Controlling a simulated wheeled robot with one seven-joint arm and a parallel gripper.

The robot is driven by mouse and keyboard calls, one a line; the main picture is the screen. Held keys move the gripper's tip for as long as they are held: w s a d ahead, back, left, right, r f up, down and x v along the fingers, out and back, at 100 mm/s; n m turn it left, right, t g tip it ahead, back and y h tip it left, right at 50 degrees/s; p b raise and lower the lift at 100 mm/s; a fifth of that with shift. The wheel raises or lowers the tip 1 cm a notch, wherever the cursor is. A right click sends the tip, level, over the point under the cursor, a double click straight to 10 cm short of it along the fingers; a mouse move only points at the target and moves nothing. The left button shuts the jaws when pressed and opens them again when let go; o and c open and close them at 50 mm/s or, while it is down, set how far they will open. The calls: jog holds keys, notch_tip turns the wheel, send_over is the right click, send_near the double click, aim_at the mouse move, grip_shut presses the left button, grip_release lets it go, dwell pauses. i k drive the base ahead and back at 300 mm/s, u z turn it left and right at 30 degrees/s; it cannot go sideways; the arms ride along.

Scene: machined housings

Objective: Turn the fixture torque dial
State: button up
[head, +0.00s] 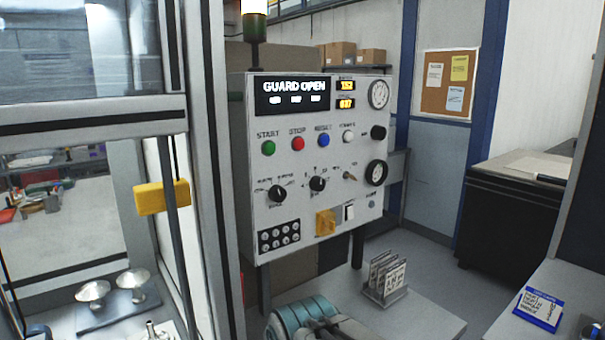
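A light grey control panel (312,150) stands in the middle of the head view. Two black rotary knobs with printed scales sit on its lower half, a left knob (277,193) and a middle knob (318,184). A plain black knob (378,132) and a black dial with a pale centre (376,172) sit at its right edge. The small labels are too blurred to tell which one is the fixture torque dial. My gripper is not in view. A teal ribbed part and grey pieces at the bottom edge look like my arm, below and apart from the panel.
The panel also has a "GUARD OPEN" display (294,93), coloured buttons and a yellow switch (325,222). A framed glass guard with a yellow block (162,197) stands left. A card rack (385,277) stands on a grey table (425,320) in front.

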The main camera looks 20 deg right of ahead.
aim_at(316, 183)
jog(key=k, duration=1)
jog(key=z, duration=1.85)
jog(key=i, duration=0.95)
jog(key=u, duration=1.85)
jog(key=i, duration=0.5)
